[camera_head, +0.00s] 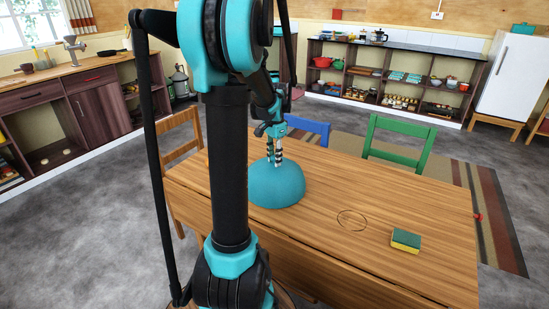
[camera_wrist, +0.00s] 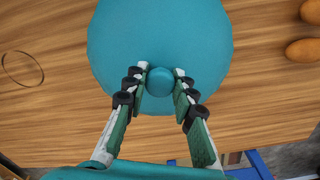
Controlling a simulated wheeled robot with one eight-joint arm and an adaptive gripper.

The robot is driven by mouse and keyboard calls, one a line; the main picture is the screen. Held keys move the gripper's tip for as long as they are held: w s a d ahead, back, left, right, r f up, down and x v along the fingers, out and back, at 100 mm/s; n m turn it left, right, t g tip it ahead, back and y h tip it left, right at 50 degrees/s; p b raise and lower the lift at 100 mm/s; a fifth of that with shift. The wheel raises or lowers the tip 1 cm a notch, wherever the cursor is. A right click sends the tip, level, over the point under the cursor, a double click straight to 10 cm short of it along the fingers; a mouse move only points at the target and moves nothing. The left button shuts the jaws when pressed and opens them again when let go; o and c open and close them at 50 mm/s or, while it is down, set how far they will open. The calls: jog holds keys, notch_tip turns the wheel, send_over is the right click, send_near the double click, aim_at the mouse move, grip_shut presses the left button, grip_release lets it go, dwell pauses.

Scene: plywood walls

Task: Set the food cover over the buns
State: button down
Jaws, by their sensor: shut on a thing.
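The food cover is a teal dome (camera_head: 276,187) on or just above the wooden table, left of its middle; I cannot tell whether its rim touches the wood. In the wrist view the dome (camera_wrist: 160,35) fills the upper middle, with a round knob (camera_wrist: 160,82) on top. My gripper (camera_head: 275,162) is above the dome, its two fingers closed on either side of the knob; they also show in the wrist view (camera_wrist: 159,84). Two brown buns, an upper one (camera_wrist: 313,11) and a lower one (camera_wrist: 303,50), lie at the wrist view's right edge, clear of the dome. My arm likely hides them in the head view.
The table (camera_head: 330,190) has a dark ring mark (camera_head: 352,220) right of the cover and a green-yellow sponge (camera_head: 406,240) further right. Green (camera_head: 400,140), blue (camera_head: 308,130) and wooden (camera_head: 180,150) chairs stand around it. Shelves and counters line the walls.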

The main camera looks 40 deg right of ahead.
jog(key=shift+f, duration=0.1)
jog(key=c, duration=1.2)
grip_release()
jog(key=shift+o, duration=0.2)
notch_tip(320, 180, up, 12)
jog(key=shift+a, duration=0.1)
